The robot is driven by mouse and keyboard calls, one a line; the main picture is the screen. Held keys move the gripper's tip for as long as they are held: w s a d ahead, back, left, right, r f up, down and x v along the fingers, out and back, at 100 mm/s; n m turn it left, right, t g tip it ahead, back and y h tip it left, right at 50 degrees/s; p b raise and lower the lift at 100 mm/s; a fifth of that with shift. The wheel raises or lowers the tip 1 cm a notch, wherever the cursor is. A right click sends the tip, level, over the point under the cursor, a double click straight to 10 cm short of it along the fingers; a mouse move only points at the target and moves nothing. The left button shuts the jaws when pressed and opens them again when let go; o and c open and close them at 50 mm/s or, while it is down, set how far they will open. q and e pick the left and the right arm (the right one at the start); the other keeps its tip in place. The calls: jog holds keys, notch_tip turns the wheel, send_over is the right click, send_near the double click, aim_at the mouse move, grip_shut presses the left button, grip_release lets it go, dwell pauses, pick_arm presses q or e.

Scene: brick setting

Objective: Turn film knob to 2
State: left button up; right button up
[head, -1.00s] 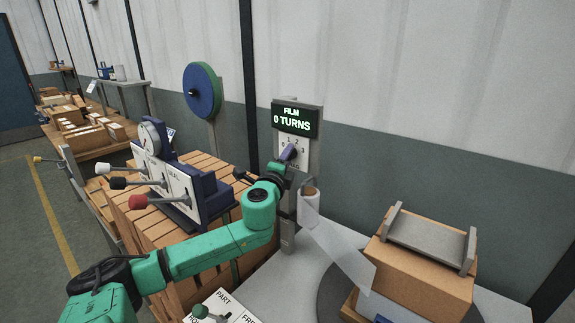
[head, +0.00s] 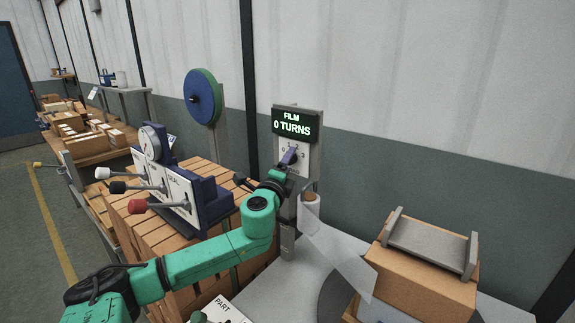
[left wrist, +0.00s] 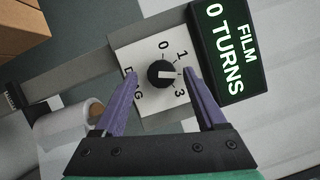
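The film knob (left wrist: 161,74) is a round black dial with a white pointer line, on a white plate (left wrist: 140,52) marked 0, 1 and 3. The green display (head: 297,123) above the plate reads "FILM 0 TURNS". My left gripper (left wrist: 160,82) is open, its purple fingers on either side of the knob with visible gaps. In the head view my left gripper (head: 289,157) is in front of the plate and hides most of the knob. My right gripper is not in view.
A white film roll (head: 309,212) hangs just below the plate, its film running to a cardboard box (head: 415,282) at right. A blue lever panel (head: 212,196) with several levers stands left of my arm. A blue-green wheel (head: 203,96) stands behind.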

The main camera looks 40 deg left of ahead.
pick_arm(q)
jog(key=shift+s, duration=0.1)
jog(key=b+v, duration=0.2)
jog(key=v, duration=1.2)
jog(key=shift+s+b, duration=0.2)
jog(key=shift+b, duration=0.2)
jog(key=shift+d+f, duration=0.1)
jog(key=shift+f, duration=0.05)
